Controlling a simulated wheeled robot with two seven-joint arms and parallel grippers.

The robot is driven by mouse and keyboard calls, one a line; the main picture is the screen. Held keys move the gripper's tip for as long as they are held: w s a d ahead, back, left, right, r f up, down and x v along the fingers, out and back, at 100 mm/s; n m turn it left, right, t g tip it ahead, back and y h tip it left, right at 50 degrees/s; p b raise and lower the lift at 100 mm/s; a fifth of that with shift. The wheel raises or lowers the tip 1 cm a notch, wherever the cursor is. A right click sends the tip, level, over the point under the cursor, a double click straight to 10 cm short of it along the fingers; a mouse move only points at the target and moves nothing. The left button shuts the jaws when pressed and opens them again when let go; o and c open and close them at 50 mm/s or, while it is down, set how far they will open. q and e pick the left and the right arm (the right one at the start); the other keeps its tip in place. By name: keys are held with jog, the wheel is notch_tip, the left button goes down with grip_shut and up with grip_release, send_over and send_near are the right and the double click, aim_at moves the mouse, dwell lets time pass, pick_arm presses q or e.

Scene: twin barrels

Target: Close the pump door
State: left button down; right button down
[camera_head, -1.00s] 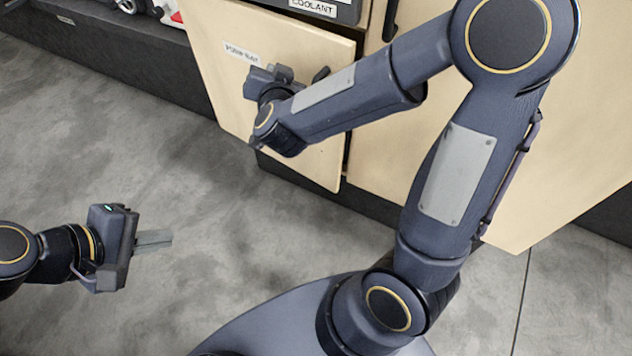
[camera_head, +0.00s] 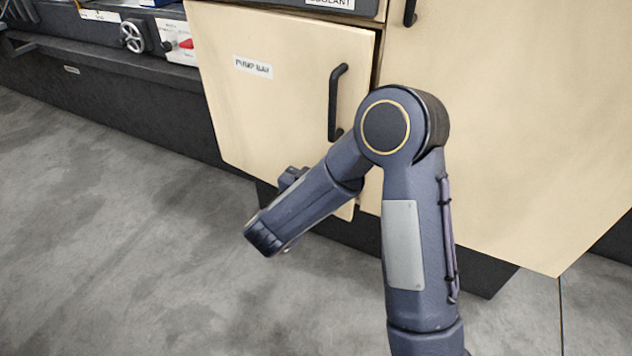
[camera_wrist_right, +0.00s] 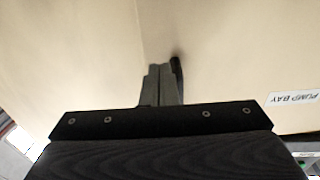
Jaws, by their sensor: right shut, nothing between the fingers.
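The pump door (camera_head: 270,110) is a cream panel with a "PUMP BAY" label (camera_head: 253,67) and a black bar handle (camera_head: 337,103). A narrow dark gap shows along its right edge in the head view; I cannot tell whether it is fully flush. My right gripper (camera_wrist_right: 160,72) is shut and empty, its fingers pointing at the cream surface. A dark piece, probably the handle (camera_wrist_right: 177,66), shows just beside the fingertips; contact is unclear. In the head view my right forearm hides most of that gripper low in front of the door. My left gripper is out of view.
A larger cream panel (camera_head: 510,120) adjoins the door on the right. A dark ledge with a handwheel (camera_head: 132,37) and a red-handled part (camera_head: 180,44) lies at the upper left. The grey floor (camera_head: 100,230) is clear at the lower left.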

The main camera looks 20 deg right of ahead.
jog(key=b+x, duration=0.1)
jog(key=x, duration=0.6)
